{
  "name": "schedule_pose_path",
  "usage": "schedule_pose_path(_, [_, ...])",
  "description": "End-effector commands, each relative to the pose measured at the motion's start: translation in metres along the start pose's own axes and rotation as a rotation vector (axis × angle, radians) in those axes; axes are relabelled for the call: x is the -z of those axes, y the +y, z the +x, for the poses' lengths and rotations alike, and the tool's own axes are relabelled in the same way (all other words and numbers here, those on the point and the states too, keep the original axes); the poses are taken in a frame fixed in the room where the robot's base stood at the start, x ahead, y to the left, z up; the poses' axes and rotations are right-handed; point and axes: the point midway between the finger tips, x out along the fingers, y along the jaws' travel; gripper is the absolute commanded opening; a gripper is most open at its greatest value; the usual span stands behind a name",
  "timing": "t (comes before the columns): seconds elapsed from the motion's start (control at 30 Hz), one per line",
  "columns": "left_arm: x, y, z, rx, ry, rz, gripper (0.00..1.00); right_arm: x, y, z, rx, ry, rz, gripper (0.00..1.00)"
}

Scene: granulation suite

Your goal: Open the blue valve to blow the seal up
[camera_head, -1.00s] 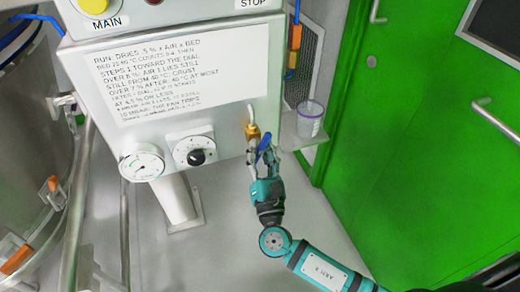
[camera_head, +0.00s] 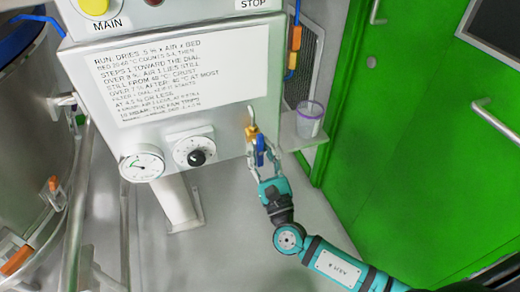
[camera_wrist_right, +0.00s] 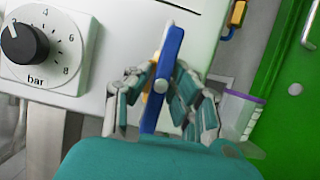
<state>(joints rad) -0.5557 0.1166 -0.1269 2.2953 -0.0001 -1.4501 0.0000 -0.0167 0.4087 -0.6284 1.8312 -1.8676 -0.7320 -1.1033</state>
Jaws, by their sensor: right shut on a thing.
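The blue valve handle (camera_head: 260,145) sits on a brass fitting (camera_head: 251,132) at the lower right of the white control panel. It points roughly downward, in line with the pipe above it. My right gripper (camera_head: 262,160) is shut on the blue handle from below, a finger on each side. In the right wrist view, the handle (camera_wrist_right: 168,62) stands upright, slightly tilted, between the fingers (camera_wrist_right: 162,92). The fingers and palm hide its lower end there. My left gripper is not in view.
The panel bears a round gauge (camera_head: 142,163), a black bar dial (camera_head: 196,157) and a printed notice (camera_head: 185,70). A clear cup with a purple rim (camera_head: 310,117) stands on a small shelf right of the valve. A green door (camera_head: 430,150) is further right; a steel vessel (camera_head: 25,130) is left.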

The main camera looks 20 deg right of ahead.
Motion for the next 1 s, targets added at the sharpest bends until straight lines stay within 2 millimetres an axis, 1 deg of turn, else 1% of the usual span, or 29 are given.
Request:
schedule_pose_path(0.03, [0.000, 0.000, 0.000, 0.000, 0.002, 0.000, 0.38, 0.002, 0.001, -0.002, -0.003, 0.006, -0.002, 0.00])
schedule_pose_path(0.23, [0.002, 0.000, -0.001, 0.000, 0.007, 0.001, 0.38, 0.003, 0.001, -0.002, -0.003, 0.006, -0.001, 0.00])
schedule_pose_path(0.27, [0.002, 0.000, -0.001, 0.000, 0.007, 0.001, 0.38, 0.003, 0.001, -0.002, -0.003, 0.006, -0.001, 0.24])
schedule_pose_path(0.3, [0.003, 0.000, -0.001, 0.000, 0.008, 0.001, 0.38, 0.002, 0.001, -0.002, -0.002, 0.006, -0.001, 0.29])
schedule_pose_path(0.4, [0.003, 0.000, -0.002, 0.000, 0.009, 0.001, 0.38, 0.002, 0.001, -0.001, -0.002, 0.004, 0.000, 0.40])
schedule_pose_path(0.63, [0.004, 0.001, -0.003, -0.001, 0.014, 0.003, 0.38, 0.001, 0.000, -0.001, -0.001, 0.002, 0.000, 0.40])
schedule_pose_path(0.73, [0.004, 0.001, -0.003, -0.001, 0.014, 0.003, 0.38, 0.001, 0.000, -0.006, -0.001, 0.003, 0.000, 0.40])
schedule_pose_path(0.87, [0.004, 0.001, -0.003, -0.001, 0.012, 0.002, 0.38, 0.002, 0.001, -0.024, -0.002, 0.005, 0.000, 0.40])
schedule_pose_path(1.0, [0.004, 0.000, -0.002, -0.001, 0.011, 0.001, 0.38, 0.002, 0.000, -0.055, -0.002, 0.006, 0.000, 0.40])
